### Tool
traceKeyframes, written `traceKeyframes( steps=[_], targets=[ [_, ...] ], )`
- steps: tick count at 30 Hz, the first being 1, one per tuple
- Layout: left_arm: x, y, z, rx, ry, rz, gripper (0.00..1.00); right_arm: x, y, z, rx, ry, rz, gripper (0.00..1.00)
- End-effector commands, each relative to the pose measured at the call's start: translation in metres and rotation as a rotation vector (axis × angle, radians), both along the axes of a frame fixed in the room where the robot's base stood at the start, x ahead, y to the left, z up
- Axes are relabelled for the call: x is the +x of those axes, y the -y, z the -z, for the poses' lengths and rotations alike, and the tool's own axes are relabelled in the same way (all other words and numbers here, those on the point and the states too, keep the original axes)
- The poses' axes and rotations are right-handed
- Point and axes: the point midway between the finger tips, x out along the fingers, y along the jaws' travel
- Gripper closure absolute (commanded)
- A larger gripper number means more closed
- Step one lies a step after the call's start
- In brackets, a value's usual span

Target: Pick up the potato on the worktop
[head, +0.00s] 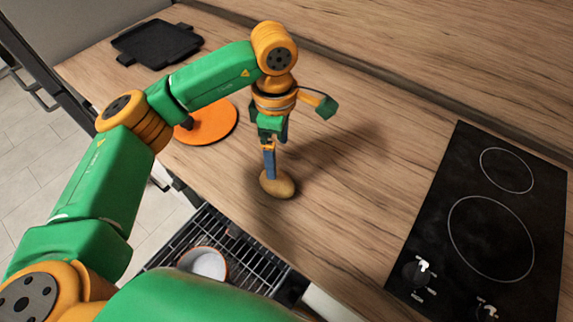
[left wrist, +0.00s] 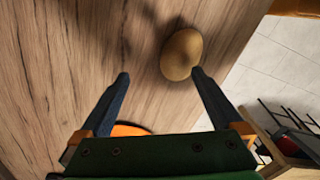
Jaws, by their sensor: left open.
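The potato (head: 281,187) is tan and oval and lies on the wooden worktop (head: 345,235) near its front edge. My left gripper (head: 275,160) points down at it, with one blue finger in front of the potato's far-left part. In the left wrist view the potato (left wrist: 181,54) lies beyond the fingertips, nearer the right finger than the left. The left gripper (left wrist: 160,75) is open, and bare worktop shows between its fingers. I cannot tell whether a finger touches the potato. My right gripper is not in view.
An orange round board (head: 212,124) lies left of the gripper, partly behind my arm. A black tray (head: 155,43) is at the far left. A black hob (head: 480,220) is on the right. Below the front edge, an open rack (head: 245,258) holds a white bowl (head: 204,263). Worktop right of the potato is clear.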

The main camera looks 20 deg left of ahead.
Motion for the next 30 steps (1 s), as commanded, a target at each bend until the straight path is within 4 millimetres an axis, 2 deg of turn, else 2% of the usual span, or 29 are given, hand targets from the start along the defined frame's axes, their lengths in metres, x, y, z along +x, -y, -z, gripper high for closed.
traceKeyframes(
  steps=[3, 7, 9, 12, 18, 28, 30],
  targets=[
    [-0.003, 0.0, 0.011, 0.001, -0.006, 0.002, 0.0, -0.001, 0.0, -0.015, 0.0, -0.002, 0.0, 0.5],
    [-0.008, 0.004, 0.033, 0.0, -0.009, 0.003, 0.0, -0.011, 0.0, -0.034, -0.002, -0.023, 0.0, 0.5],
    [-0.009, 0.004, 0.049, -0.001, -0.008, 0.001, 0.0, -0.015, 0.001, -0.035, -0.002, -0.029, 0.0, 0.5],
    [-0.008, 0.004, 0.061, -0.003, -0.004, 0.003, 0.0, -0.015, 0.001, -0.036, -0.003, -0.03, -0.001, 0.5],
    [-0.008, 0.005, 0.064, -0.004, -0.002, 0.003, 0.0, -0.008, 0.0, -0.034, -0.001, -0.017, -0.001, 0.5],
    [-0.008, 0.005, 0.063, -0.005, -0.002, 0.003, 0.89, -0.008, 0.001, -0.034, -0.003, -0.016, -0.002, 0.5],
    [-0.008, 0.005, 0.063, -0.005, -0.002, 0.003, 0.89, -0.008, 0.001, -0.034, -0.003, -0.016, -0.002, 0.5]
  ],
)
